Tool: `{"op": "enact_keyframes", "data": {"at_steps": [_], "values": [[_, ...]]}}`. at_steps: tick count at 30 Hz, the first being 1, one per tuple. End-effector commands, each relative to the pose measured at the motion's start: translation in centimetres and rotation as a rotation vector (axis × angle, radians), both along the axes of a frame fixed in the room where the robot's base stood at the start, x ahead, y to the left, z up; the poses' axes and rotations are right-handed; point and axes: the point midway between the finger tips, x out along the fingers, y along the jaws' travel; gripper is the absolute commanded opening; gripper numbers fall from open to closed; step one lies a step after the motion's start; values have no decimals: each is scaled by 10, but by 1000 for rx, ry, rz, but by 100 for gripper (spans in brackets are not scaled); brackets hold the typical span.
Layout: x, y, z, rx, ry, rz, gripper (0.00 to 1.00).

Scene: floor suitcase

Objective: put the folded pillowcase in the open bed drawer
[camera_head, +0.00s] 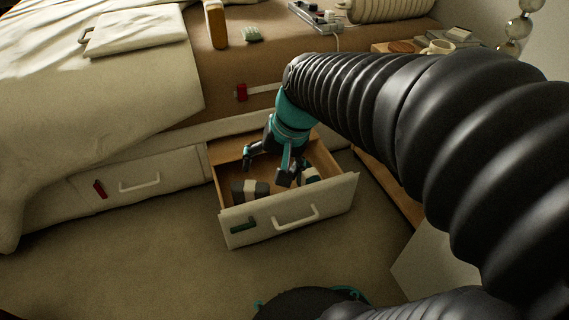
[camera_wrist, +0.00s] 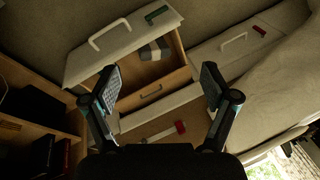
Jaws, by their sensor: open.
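A cream folded cloth with a handle-like loop, which looks like the folded pillowcase (camera_head: 137,31), lies on top of the bed at the upper left. The open bed drawer (camera_head: 278,222) is pulled out below the bed and also shows in the wrist view (camera_wrist: 130,38). Another striped thing (camera_head: 309,173) lies at the drawer's right, partly hidden by my gripper. My gripper (camera_head: 267,166) is open and empty over the drawer, fingers pointing down.
A closed drawer with a red tag (camera_head: 139,182) is left of the open one. A red-tagged strap or handle (camera_head: 260,91) is on the bed side. A bottle-like object (camera_head: 215,24) and a green item stand on the bed. A mug (camera_head: 438,47) stands at right.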

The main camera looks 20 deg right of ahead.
Motion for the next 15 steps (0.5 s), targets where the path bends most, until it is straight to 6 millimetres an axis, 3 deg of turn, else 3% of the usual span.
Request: {"op": "enact_keyframes", "data": {"at_steps": [6,15], "values": [[-52,-7,19,-187,-154,165,86],[-86,-18,26,-339,-269,281,86]]}}
